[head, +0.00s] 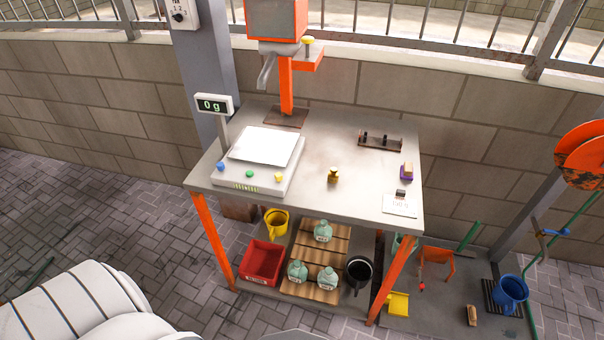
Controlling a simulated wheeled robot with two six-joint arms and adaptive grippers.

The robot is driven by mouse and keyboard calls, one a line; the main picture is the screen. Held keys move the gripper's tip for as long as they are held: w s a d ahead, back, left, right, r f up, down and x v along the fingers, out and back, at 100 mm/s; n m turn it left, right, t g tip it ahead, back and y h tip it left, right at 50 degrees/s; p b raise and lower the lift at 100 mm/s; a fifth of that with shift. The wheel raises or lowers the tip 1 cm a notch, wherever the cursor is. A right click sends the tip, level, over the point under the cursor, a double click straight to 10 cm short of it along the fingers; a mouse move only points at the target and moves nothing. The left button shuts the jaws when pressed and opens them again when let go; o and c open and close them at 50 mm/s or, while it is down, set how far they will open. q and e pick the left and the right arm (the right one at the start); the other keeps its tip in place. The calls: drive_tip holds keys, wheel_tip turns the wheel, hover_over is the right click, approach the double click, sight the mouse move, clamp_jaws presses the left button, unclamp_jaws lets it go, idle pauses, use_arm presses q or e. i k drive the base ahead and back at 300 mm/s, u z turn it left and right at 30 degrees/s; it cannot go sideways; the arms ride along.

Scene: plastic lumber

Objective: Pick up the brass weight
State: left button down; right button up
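The small brass weight (333,176) stands upright on the grey table (345,205), right of the scale and near the middle of the top. The scale (262,150) has a white plate with nothing on it, and its display (213,105) reads 0 g. Neither of my grippers shows in the head view, so their state cannot be seen. Nothing covers the weight.
A dark rack (380,141) stands at the table's back right. An orange press (287,85) stands behind the scale. The tabletop around the weight is clear. Bottles and buckets are below.

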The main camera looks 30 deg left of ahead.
sight(333, 175)
drive_tip(key=u, duration=1.1)
drive_tip(key=i, duration=0.25)
